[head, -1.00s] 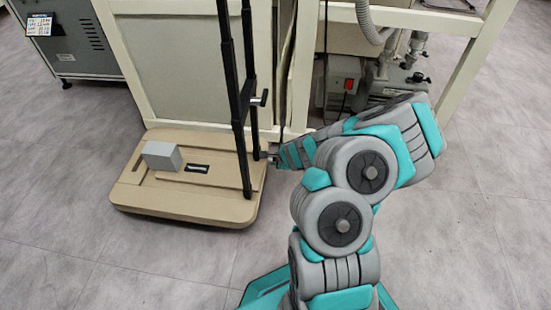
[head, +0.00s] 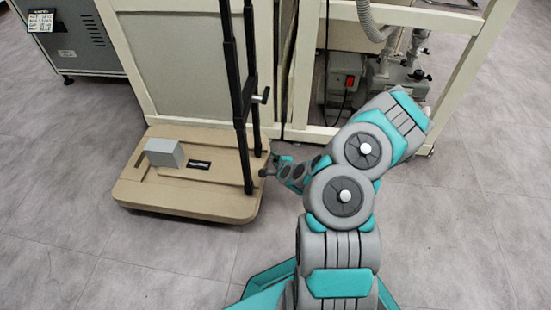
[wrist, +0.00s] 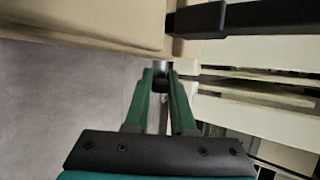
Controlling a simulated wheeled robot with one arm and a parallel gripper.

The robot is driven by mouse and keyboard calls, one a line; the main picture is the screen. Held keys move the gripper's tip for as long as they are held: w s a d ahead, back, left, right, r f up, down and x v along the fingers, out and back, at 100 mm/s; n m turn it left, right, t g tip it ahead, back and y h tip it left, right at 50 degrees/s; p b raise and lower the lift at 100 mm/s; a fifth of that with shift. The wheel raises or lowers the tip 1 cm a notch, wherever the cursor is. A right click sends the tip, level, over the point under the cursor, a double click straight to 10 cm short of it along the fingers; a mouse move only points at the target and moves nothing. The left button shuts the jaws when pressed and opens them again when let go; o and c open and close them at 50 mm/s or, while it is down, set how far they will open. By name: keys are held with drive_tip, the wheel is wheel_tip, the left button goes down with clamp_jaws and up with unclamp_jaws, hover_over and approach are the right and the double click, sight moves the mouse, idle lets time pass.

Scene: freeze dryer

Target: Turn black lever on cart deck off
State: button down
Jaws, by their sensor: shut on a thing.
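The tan cart deck (head: 190,205) lies low on the floor at the left of the head view, with two black upright posts (head: 243,125) near its right side. My gripper (head: 272,170) is at the right edge of the deck, close to the foot of the nearer post. In the wrist view my gripper (wrist: 160,88) is shut on a small dark knob, which I take to be the black lever (wrist: 160,82), with a short metal shaft behind it. The fingers hide much of it, and its exact angle cannot be told.
A grey block (head: 164,153) and a small black plate (head: 199,164) sit on the deck. A second handle (head: 262,97) sticks out higher on the post. A cream frame (head: 300,70) with a pump stands behind. The floor in front is clear.

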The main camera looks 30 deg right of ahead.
drive_tip(key=shift+s+d+f+t+h, duration=0.1)
drive_tip(key=shift+d+f+t+h, duration=0.35)
drive_tip(key=shift+t, duration=0.25)
idle(0.8)
drive_tip(key=shift+a+n+t+h, duration=0.25)
drive_tip(key=shift+n+t, duration=0.15)
drive_tip(key=shift+t, duration=0.2)
idle(1.0)
idle(0.3)
drive_tip(key=c, duration=0.8)
unclamp_jaws()
drive_tip(key=shift+a, duration=0.1)
drive_tip(key=shift+o, duration=0.2)
drive_tip(key=shift+a+p, duration=0.1)
drive_tip(key=shift+p, duration=0.25)
drive_tip(key=shift+s+a+r+p, duration=0.1)
drive_tip(key=shift+s+r+p, duration=0.15)
drive_tip(key=shift+s+p, duration=0.25)
drive_tip(key=p+v, duration=0.6)
drive_tip(key=p, duration=0.1)
drive_tip(key=shift+s, duration=0.4)
